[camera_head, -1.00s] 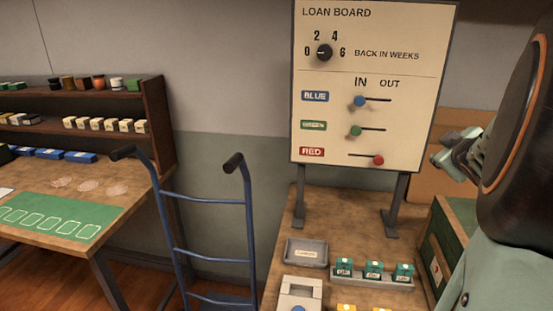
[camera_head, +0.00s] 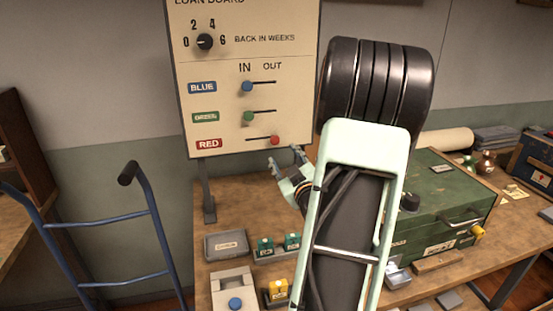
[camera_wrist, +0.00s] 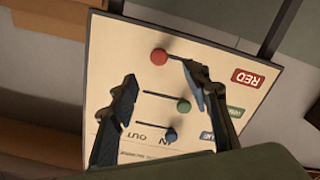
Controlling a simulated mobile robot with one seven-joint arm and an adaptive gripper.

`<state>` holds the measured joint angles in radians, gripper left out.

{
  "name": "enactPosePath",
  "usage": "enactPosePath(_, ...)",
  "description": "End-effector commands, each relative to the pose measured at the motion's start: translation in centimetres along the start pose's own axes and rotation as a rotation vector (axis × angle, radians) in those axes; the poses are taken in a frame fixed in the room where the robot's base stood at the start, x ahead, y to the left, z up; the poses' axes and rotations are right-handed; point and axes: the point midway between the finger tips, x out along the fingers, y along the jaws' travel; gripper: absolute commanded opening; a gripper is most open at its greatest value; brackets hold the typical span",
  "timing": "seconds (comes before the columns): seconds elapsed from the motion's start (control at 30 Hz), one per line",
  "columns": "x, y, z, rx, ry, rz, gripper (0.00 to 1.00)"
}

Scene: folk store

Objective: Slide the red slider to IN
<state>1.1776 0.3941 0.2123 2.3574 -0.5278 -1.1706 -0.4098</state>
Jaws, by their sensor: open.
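The loan board (camera_head: 225,133) stands upright on the workbench. Its red slider (camera_head: 275,140) is at the right end of its slot, under OUT; the blue slider (camera_head: 247,86) and green slider (camera_head: 248,117) are at the left, under IN. My gripper (camera_head: 285,160) is open and empty, near the board's lower right edge, below the red slider. The wrist view shows the board upside down, with the red slider (camera_wrist: 159,56) beyond and between my open fingers (camera_wrist: 163,85). The red slider appears apart from both fingers.
A green chest (camera_head: 440,205) stands right of my arm on the workbench. A blue hand truck (camera_head: 110,220) stands at left.

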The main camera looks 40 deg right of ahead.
Motion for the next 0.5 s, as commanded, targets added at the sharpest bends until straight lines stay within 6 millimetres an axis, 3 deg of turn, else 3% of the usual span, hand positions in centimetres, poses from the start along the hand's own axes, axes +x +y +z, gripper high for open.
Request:
enactPosePath(0.23, 0.7, 0.3, 0.0, 0.013, 0.009, 0.014, 0.43)
enactPosePath(0.5, 3.7, 0.3, -0.1, 0.014, 0.007, 0.013, 0.43)
